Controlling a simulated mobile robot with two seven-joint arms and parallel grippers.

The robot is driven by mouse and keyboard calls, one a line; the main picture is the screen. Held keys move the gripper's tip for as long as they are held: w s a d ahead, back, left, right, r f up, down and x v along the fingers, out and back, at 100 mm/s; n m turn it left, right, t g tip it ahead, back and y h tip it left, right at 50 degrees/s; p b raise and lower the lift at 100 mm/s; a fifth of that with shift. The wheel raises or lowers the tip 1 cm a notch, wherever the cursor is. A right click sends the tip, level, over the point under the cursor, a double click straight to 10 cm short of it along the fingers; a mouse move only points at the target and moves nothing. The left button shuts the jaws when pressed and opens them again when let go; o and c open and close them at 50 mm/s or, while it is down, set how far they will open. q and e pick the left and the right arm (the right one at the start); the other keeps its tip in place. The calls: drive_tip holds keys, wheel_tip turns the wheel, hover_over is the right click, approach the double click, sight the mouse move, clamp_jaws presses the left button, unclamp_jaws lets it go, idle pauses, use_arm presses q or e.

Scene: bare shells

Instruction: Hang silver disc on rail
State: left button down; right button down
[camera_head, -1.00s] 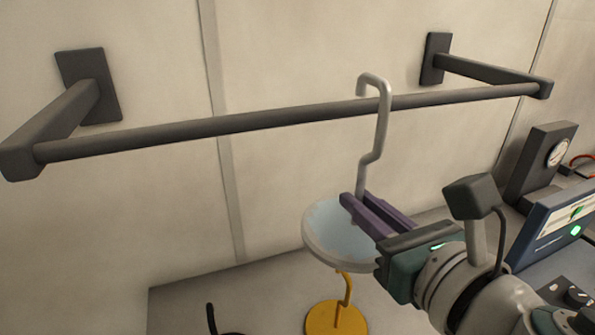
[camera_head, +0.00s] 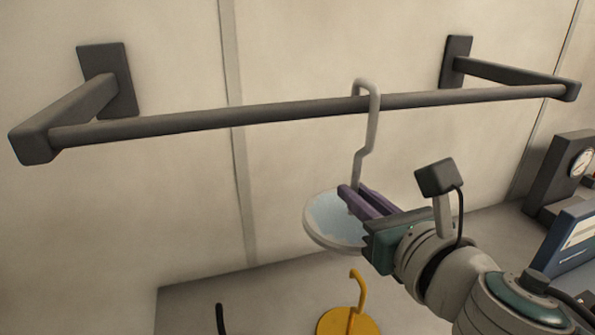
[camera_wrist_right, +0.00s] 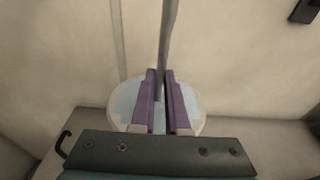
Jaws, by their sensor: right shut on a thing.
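The silver disc (camera_head: 325,222) has a tall grey stem (camera_head: 369,135) with a hooked top. My right gripper (camera_head: 350,194) is shut on the stem just above the disc; its purple fingers also show on either side of the stem in the right wrist view (camera_wrist_right: 161,100). The dark rail (camera_head: 230,118) runs across the head view on two wall brackets. The hook's bend shows above the rail and the stem passes in front of it. Whether the hook touches the rail I cannot tell. My left gripper is not in view.
A yellow disc (camera_head: 335,322) with its own hook stands on the surface below. A black hook (camera_head: 220,318) shows to its left. A dark gauge box (camera_head: 562,172) and a blue panel (camera_head: 570,240) stand at the right. The rail is clear on both sides of the hook.

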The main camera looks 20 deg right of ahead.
drive_tip(key=c, duration=0.8)
unclamp_jaws()
drive_tip(key=shift+c, duration=0.2)
